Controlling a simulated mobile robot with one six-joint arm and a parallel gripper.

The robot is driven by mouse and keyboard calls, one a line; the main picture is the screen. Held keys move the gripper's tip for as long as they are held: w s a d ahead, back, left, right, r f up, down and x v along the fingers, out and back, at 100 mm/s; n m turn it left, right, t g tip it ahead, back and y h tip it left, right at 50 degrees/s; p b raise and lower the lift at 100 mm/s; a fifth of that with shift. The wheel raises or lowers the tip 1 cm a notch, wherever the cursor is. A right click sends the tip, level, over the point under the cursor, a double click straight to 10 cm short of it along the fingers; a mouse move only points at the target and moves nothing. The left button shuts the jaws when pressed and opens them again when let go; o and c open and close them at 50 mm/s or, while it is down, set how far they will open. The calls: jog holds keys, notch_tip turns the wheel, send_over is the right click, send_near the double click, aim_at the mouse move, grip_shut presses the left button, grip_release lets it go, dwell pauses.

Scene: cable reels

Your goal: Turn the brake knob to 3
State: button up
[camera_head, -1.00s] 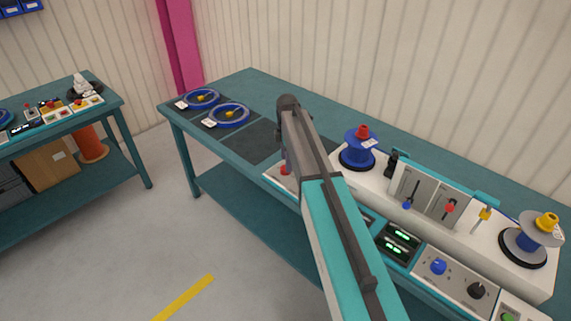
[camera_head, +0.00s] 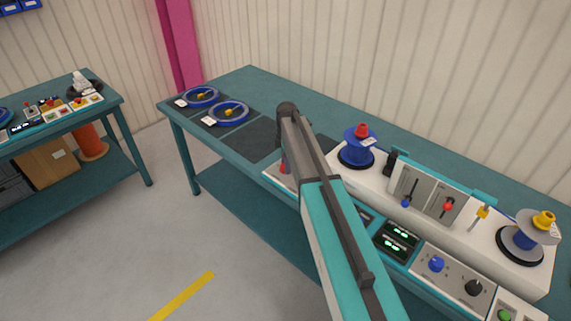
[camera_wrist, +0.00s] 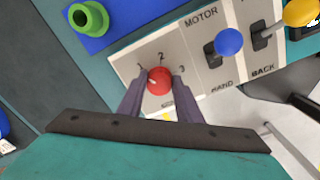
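The brake knob (camera_wrist: 159,80) is a red round knob on a pale panel in the wrist view, with the numbers 1, 2 and 3 printed in an arc around it. A small pale mark shows on its upper left, but I cannot read its setting surely. The fingers of my gripper (camera_wrist: 159,84) stand on either side of the knob, very close to it. Whether they press on it cannot be told. The label below the knob is mostly hidden. In the head view, my gripper (camera_head: 284,155) is at the console's left end, largely hidden by my arm.
Right of the knob are a blue-tipped MOTOR lever (camera_wrist: 229,42) and a yellow-tipped lever (camera_wrist: 300,12). A green ring-shaped part (camera_wrist: 88,18) is at the upper left. The console also carries a blue reel (camera_head: 357,148) and a grey reel (camera_head: 522,242). Two blue rings lie on the bench's left end.

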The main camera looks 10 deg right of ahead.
jog(key=shift+m, duration=0.3)
jog(key=m+b, duration=0.3)
jog(key=m, duration=0.1)
jog(key=shift+s+a+f+m, duration=0.1)
jog(key=shift+m, duration=0.3)
jog(key=m+b, duration=0.2)
jog(key=m, duration=0.4)
jog(key=shift+m, duration=0.4)
jog(key=m+b, duration=0.1)
jog(key=m, duration=0.5)
jog(key=shift+a, duration=0.2)
jog(key=m, duration=0.5)
jog(key=shift+m+g+b, duration=0.3)
jog(key=shift+m+b, duration=0.1)
jog(key=o, duration=1)
jog(key=shift+o, duration=0.2)
jog(key=shift+r, duration=0.2)
